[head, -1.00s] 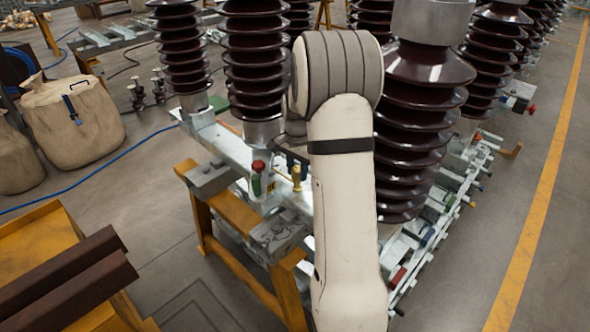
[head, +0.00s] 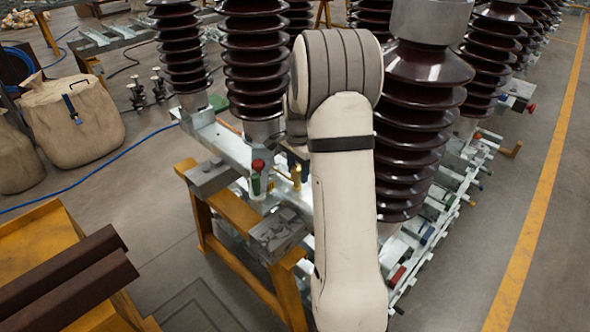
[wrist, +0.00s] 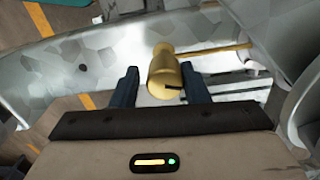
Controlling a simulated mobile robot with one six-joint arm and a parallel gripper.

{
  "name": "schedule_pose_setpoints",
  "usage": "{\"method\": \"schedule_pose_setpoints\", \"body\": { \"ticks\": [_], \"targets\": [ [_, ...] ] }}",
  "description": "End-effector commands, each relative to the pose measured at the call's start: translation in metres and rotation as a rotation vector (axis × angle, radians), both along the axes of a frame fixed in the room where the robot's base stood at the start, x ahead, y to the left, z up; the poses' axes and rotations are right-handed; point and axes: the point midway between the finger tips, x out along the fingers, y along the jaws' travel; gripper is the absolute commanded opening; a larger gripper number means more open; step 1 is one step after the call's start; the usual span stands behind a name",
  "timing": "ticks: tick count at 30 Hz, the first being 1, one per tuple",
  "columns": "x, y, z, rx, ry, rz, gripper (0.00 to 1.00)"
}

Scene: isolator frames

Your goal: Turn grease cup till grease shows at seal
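The brass grease cup (wrist: 164,76) stands between my gripper's two dark fingers in the wrist view. My gripper (wrist: 160,84) is open around it. A thin brass rod runs right from behind the cup. In the head view a small brass fitting (head: 296,176), apparently the same cup, shows on the grey steel frame just left of my arm. My arm hides most of the gripper there. I cannot make out the seal or any grease.
A red-topped green handle (head: 257,175) stands close left of the cup. Tall brown ribbed insulators (head: 418,110) rise around the frame. A yellow trestle (head: 240,212) supports it. Dark beams (head: 70,280) lie at lower left. Floor is open right of the yellow line (head: 530,230).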

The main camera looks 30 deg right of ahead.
Motion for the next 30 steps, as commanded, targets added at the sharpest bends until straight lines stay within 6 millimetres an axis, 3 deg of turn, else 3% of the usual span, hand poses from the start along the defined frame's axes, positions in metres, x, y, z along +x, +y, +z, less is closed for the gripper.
{"method": "schedule_pose_setpoints", "body": {
  "ticks": [6, 14, 24, 30],
  "targets": [
    [0.001, 0.000, 0.000, 0.000, -0.003, 0.001, 0.54],
    [0.002, 0.001, 0.005, -0.001, -0.009, 0.001, 0.54],
    [0.001, 0.000, 0.058, -0.002, -0.009, 0.001, 0.54],
    [0.000, 0.000, 0.077, -0.002, -0.006, 0.001, 0.54]
  ]
}}
